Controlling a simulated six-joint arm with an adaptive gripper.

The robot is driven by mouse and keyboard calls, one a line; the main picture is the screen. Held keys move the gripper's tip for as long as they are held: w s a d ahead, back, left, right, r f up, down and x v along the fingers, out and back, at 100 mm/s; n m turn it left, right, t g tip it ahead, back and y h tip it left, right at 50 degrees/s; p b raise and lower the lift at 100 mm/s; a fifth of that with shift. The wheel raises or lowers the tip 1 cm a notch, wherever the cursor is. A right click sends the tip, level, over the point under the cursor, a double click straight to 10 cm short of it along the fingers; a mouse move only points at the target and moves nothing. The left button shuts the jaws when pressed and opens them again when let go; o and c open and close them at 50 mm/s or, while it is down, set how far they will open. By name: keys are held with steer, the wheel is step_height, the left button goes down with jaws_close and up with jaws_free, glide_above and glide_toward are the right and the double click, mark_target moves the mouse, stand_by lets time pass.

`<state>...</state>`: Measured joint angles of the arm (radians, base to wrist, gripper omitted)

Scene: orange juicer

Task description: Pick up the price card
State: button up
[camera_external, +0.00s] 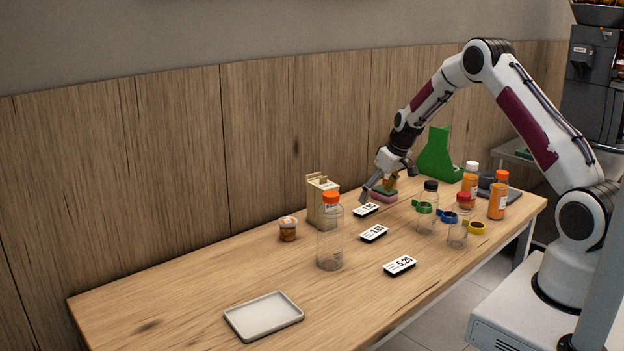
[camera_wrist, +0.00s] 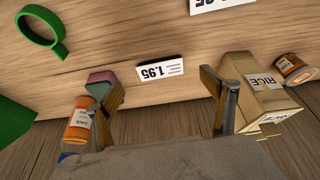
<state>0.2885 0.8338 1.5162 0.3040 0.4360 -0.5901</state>
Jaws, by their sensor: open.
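Several black-framed white price cards lie on the wooden table. The one nearest my gripper (camera_external: 385,185) is at the back (camera_external: 366,210). A second card (camera_external: 373,234) lies in the middle and a third (camera_external: 400,265) toward the front. My gripper is above the table near the back card, open and empty. In the wrist view a card reading 1.95 (camera_wrist: 160,70) shows between and just beyond the two spread fingers, not touching them. Part of another card (camera_wrist: 212,4) shows at the top edge.
A pink and green sponge stack (camera_external: 384,197) is close beside my gripper. A rice carton (camera_external: 322,203) and clear orange-capped bottle (camera_external: 330,235) stand left. Bottles, jars and coloured rings (camera_external: 448,216) crowd the right. A white tray (camera_external: 263,316) lies front left, with bare table around it.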

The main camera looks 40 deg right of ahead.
mark_target(369, 209)
steer(key=shift+w+f, duration=0.1)
steer(key=shift+f, duration=0.1)
steer(key=shift+f, duration=0.1)
steer(key=shift+x, duration=2.55)
steer(key=c, duration=1.1)
